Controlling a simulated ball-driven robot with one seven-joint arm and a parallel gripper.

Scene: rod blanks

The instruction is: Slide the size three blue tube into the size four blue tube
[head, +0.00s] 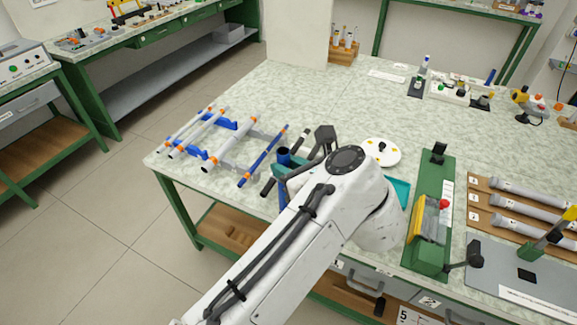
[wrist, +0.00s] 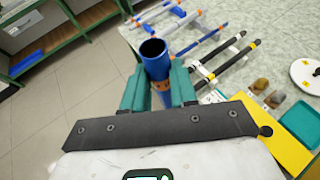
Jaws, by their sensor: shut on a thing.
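My gripper (head: 286,166) is shut on a blue tube (head: 283,154) over the near left part of the bench. In the wrist view the teal fingers of my gripper (wrist: 159,88) close on both sides of this blue tube (wrist: 154,60). Its hollow round end faces the camera, and an orange patch shows below it between the fingers. A thinner blue tube (head: 263,156) with orange ends lies slanted to the left of my gripper; it also shows in the wrist view (wrist: 203,40). I cannot read a size on either tube.
Grey and white tubes (head: 231,143) with orange ends lie on blue supports at the bench's left corner. Black rods (wrist: 222,62) with yellow bands lie close by.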

